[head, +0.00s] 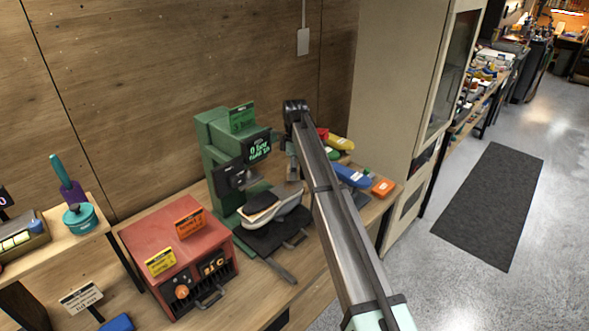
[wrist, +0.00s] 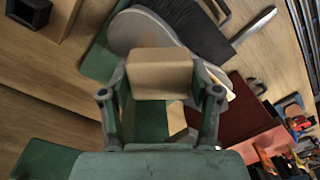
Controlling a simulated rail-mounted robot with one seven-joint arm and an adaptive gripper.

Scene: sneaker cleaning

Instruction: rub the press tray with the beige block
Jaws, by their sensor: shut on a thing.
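My gripper (wrist: 160,95) is shut on the beige block (wrist: 160,72), which sits between its fingers in the wrist view. The press is the green machine (head: 228,155) with a lit display, standing against the wooden wall. Its black tray (head: 268,236) lies at its foot with a handle at the front. A grey rounded piece (head: 291,204) with a dark-topped pad sits over the tray. In the wrist view the grey piece (wrist: 138,30) and the black tray (wrist: 198,32) lie beyond the block. Whether the block touches either one I cannot tell.
A red box-shaped machine (head: 175,250) with orange and yellow labels stands left of the press. Blue (head: 352,177) and orange (head: 383,187) items lie on the right of the bench, near a tall beige cabinet (head: 395,95). A teal pot (head: 80,217) stands at the left.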

